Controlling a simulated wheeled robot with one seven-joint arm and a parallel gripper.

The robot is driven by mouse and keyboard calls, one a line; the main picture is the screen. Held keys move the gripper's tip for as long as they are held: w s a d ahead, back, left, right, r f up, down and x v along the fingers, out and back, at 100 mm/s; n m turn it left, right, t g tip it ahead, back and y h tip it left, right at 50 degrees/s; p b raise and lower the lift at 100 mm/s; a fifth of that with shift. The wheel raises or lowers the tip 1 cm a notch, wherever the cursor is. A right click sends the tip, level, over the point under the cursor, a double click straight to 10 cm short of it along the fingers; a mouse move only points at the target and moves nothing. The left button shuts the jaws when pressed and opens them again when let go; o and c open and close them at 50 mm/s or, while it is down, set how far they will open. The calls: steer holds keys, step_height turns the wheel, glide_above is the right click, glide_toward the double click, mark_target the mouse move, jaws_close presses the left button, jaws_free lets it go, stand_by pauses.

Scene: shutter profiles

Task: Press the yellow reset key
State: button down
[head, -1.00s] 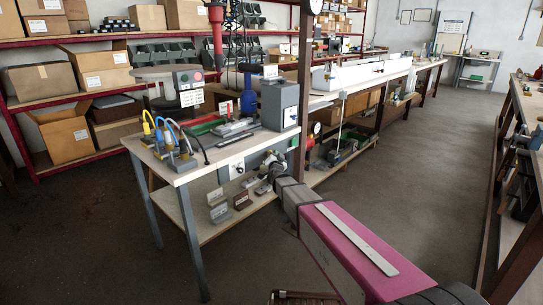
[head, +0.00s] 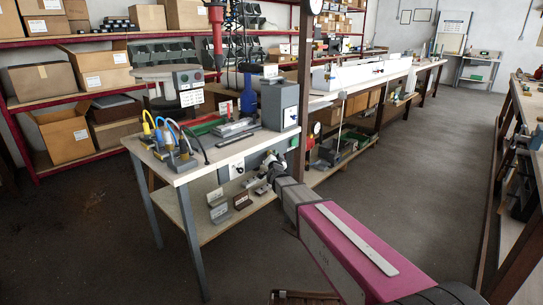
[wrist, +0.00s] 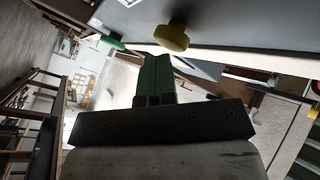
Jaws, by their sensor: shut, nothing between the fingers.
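The yellow key (wrist: 173,37) shows in the wrist view as a round knob standing out from a grey panel (wrist: 215,18). My gripper (wrist: 154,62) is shut and empty. Its dark green fingertips lie just below and slightly left of the key in that view. A gap seems to show between tips and key, but contact is hard to judge. In the head view my gripper (head: 270,168) is small and dark at the workbench's front edge, and the yellow key cannot be made out there.
A green knob (wrist: 111,42) sits left of the yellow key. The workbench (head: 205,168) holds a grey box (head: 279,103) and corded blocks (head: 180,160). A small panel box (head: 188,78) with round lamps stands behind. Metal blocks (head: 218,208) lie on the lower shelf. Floor at left is clear.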

steer(key=shift+s+d, duration=0.55)
steer(key=shift+d, duration=0.1)
steer(key=shift+d, duration=0.1)
steer(key=s+d, duration=0.1)
steer(key=d, duration=0.1)
steer(key=s+d, duration=0.1)
steer(key=s, duration=0.1)
steer(key=shift+d, duration=0.4)
stand_by(0.4)
steer(key=s+d+f+n+g, duration=0.4)
steer(key=s+d+f+g, duration=0.6)
steer(key=s+d+f, duration=0.15)
steer(key=s+d+f+g, duration=0.1)
steer(key=s+d+g, duration=0.2)
steer(key=s, duration=0.4)
steer(key=s+d+f+n+g+h, duration=0.1)
steer(key=s+d+f+g, duration=0.1)
steer(key=s, duration=0.5)
steer(key=s+d+f+n+g+h, duration=0.1)
steer(key=s+d+f+g, duration=0.1)
steer(key=s+d+g, duration=0.2)
steer(key=s+d, duration=0.1)
steer(key=s, duration=0.2)
steer(key=shift+d, duration=0.25)
